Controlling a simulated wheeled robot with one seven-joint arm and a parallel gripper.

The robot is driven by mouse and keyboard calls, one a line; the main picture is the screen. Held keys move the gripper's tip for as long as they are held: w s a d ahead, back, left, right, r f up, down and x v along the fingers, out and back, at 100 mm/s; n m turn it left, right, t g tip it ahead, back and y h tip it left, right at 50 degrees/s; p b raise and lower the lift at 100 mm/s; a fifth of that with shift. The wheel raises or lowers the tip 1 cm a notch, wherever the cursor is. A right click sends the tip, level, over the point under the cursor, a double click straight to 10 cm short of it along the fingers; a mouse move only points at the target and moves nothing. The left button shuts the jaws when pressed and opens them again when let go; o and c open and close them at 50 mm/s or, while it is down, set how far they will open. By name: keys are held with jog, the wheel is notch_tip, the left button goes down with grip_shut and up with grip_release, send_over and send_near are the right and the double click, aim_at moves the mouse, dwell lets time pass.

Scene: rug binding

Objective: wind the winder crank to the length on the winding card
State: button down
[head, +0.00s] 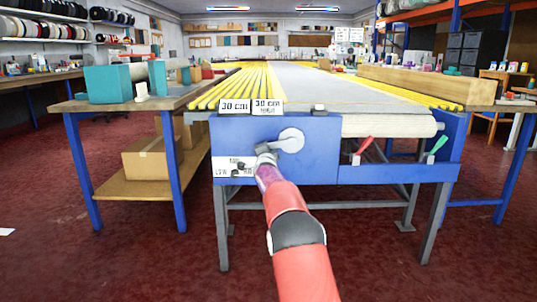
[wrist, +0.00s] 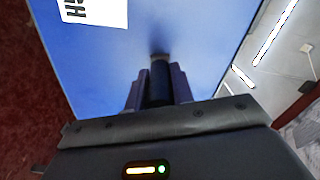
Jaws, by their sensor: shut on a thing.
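The blue winder housing (head: 325,150) is at the front end of the long table. Its crank shows as a pale round disc (head: 291,140) with an arm running down and left to my gripper (head: 265,157). In the wrist view my gripper (wrist: 159,90) is shut on the dark crank handle (wrist: 159,80), in front of the blue panel. In the head view my gripper hides the handle. Two white cards stand on top of the housing: the left card (head: 235,106) and right card (head: 268,106) both read 30 cm. The right card's smaller line is unclear.
A white plate (head: 225,167) with a partly hidden LOW marking is on the housing's lower left. A pale roller (head: 390,126), a red lever (head: 362,148) and a green lever (head: 437,146) are to the right. A side table with a teal box (head: 108,84) stands left.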

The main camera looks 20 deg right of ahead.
jog(key=shift+a+r+m+p, duration=0.15)
jog(key=shift+r+m+p, duration=0.2)
jog(key=shift+r+m, duration=0.5)
jog(key=shift+a+r+m+p, duration=0.1)
jog(key=shift+r+m+p, duration=0.25)
jog(key=shift+r+m, duration=0.5)
jog(key=shift+r, duration=0.25)
jog(key=c, duration=1.2)
grip_release()
jog(key=shift+d+f, duration=0.1)
jog(key=shift+f, duration=0.15)
jog(key=shift+d+f, duration=0.1)
jog(key=shift+s+f+b, duration=0.1)
jog(key=shift+s+b, duration=0.5)
jog(key=shift+b, duration=0.05)
jog(key=b+v, duration=0.2)
jog(key=v, duration=0.4)
jog(key=shift+s+a, duration=0.25)
jog(key=shift+a, duration=0.05)
